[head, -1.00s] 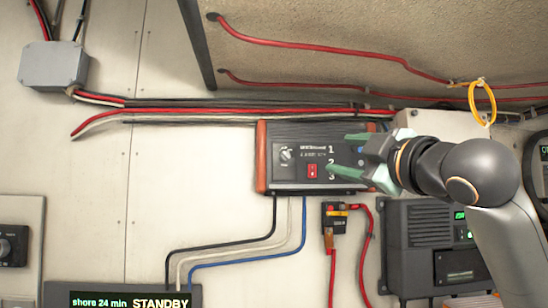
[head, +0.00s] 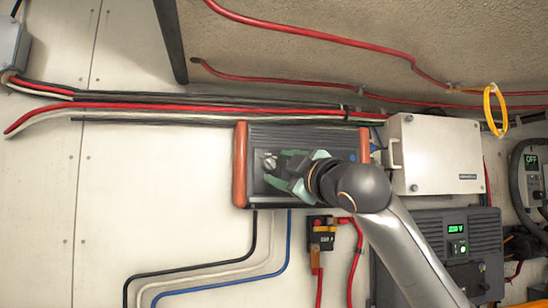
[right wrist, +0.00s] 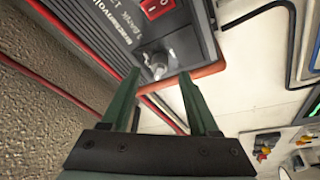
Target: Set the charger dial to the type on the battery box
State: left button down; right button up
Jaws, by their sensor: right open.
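The charger (head: 300,135) is a dark ribbed box with orange end caps, mounted on the pale wall. Its silver-grey dial (head: 270,162) is at the left of its face; the dial also shows in the right wrist view (right wrist: 157,62). My right gripper (head: 284,172) is open, its green fingers just right of the dial in the head view. In the right wrist view the dial lies beyond and between the open fingertips (right wrist: 164,78), with no clear contact. The dial's setting is unreadable. No battery type is legible. My left gripper is not in view.
A red switch (right wrist: 157,8) sits beside the dial. A pale latched box (head: 435,145) with a small label stands right of the charger. Red, black and white cables (head: 200,108) run above; black, white and blue cables (head: 200,268) hang below. A dark unit (head: 470,260) is lower right.

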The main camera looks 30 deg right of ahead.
aim_at(273, 166)
jog(key=shift+p+x, duration=0.4)
jog(key=shift+x, duration=1.3)
grip_shut()
